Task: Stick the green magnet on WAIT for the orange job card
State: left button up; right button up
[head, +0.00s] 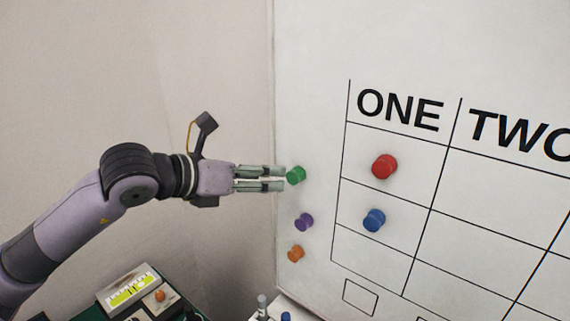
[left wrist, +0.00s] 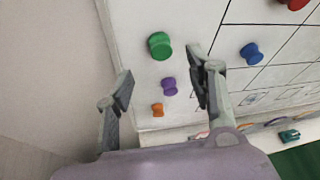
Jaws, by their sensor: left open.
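The green magnet (head: 296,175) sticks to the whiteboard (head: 312,110), left of the ruled grid. It also shows in the left wrist view (left wrist: 159,46). My left gripper (head: 284,178) points at it from the left; its fingertips are very close to the magnet in the head view. In the left wrist view the fingers (left wrist: 162,82) are spread apart with nothing between them, and the magnet appears beyond the tips. Whether they touch it I cannot tell. The orange job card and a WAIT label cannot be made out. My right gripper is not in view.
Below the green magnet are a purple magnet (head: 303,222) and an orange magnet (head: 295,253). Red (head: 384,166) and blue (head: 374,220) magnets sit in column ONE. Column TWO's visible cells are empty. A boxed device (head: 130,288) stands at lower left.

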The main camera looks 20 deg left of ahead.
aim_at(290, 178)
pick_arm(q)
jog(key=p+x, duration=0.2)
jog(key=x, duration=0.3)
jog(key=shift+w+d, duration=0.25)
jog(key=shift+w, duration=0.1)
jog(key=shift+w+d+f, duration=0.3)
jog(key=shift+w+f, duration=0.05)
jog(key=shift+w, duration=0.15)
jog(key=c, duration=0.4)
grip_shut()
jog(key=shift+s+a+f, duration=0.1)
jog(key=shift+s, duration=0.1)
jog(key=shift+s+a+b, duration=0.25)
jog(key=shift+s+b, duration=0.15)
jog(key=shift+s, duration=0.25)
jog(key=shift+s+a+b, duration=0.2)
jog(key=shift+s+b, duration=0.15)
jog(key=shift+s, duration=0.25)
